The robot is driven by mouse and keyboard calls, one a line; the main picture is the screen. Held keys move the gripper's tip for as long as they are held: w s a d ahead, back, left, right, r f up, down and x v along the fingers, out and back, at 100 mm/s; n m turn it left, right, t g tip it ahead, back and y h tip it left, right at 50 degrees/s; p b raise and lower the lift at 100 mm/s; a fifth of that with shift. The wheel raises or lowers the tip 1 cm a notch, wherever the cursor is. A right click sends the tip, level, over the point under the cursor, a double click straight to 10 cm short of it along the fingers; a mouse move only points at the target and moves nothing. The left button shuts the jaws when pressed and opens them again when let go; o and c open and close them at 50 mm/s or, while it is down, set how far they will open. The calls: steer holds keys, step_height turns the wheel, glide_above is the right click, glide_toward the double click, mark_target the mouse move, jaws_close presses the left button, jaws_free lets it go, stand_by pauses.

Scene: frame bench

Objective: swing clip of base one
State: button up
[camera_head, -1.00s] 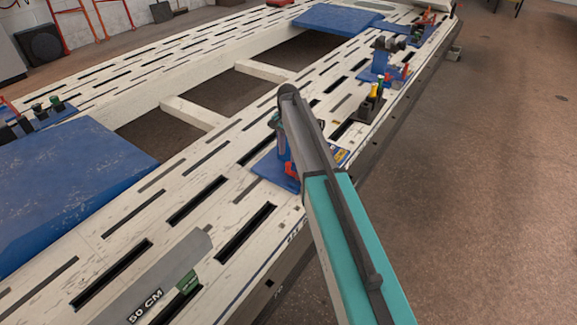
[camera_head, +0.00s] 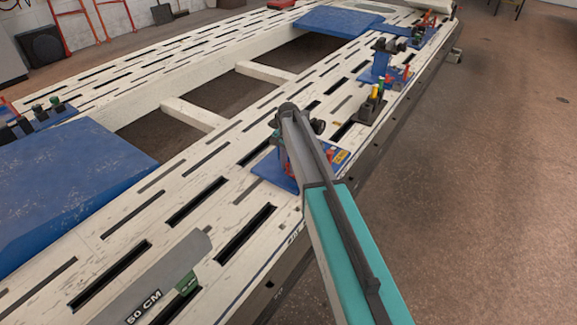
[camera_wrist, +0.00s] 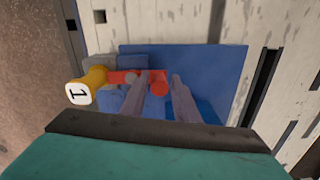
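Base one is a blue plate (camera_wrist: 225,75) in the wrist view, with a yellow knob marked 1 (camera_wrist: 80,94) at its left. A red clip (camera_wrist: 122,77) runs from near the knob to a round red end. My gripper (camera_wrist: 159,79) is open, with its two grey fingers apart; the red end shows between the fingertips. I cannot tell whether they touch it. In the head view, my arm hides much of the base; its blue plate (camera_head: 268,171) shows at the left, and my fingers are hidden.
Another blue base (camera_head: 380,72) with red parts stands farther along the slotted white bench (camera_head: 150,205). Green and yellow-topped pieces (camera_head: 372,103) stand between. A large blue panel (camera_head: 65,180) lies left. Open floor (camera_head: 490,190) is at the right.

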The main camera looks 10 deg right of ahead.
jaws_close()
steer(key=shift+s+a+r+n+p, duration=0.15)
steer(key=shift+n+p, duration=0.15)
steer(key=shift+p, duration=0.15)
steer(key=shift+s+a+n+p, duration=0.1)
steer(key=shift+s+n+p, duration=0.05)
steer(key=shift+n+p, duration=0.4)
steer(key=shift+s+a+r+n+p, duration=0.15)
steer(key=shift+s+n+p, duration=0.3)
steer(key=shift+n+p, duration=0.6)
steer(key=n, duration=0.1)
steer(key=s+n+p, duration=0.1)
steer(key=n+p, duration=0.1)
steer(key=shift+s+a+n, duration=0.2)
steer(key=shift+a+n, duration=0.05)
steer(key=shift+n, duration=0.05)
steer(key=s+n+p, duration=0.1)
steer(key=n, duration=0.1)
steer(key=n+p, duration=0.1)
steer(key=n, duration=0.1)
steer(key=shift+s+d+p, duration=0.1)
steer(key=shift+s+p, duration=0.25)
steer(key=shift+s, duration=0.05)
steer(key=shift+s+d+f+n+p, duration=0.2)
steer(key=shift+s+n+p, duration=0.2)
steer(key=shift+n, duration=0.75)
steer(key=shift+s+d+f+n+p, duration=0.15)
steer(key=shift+s+n+p, duration=0.2)
steer(key=shift+n, duration=0.8)
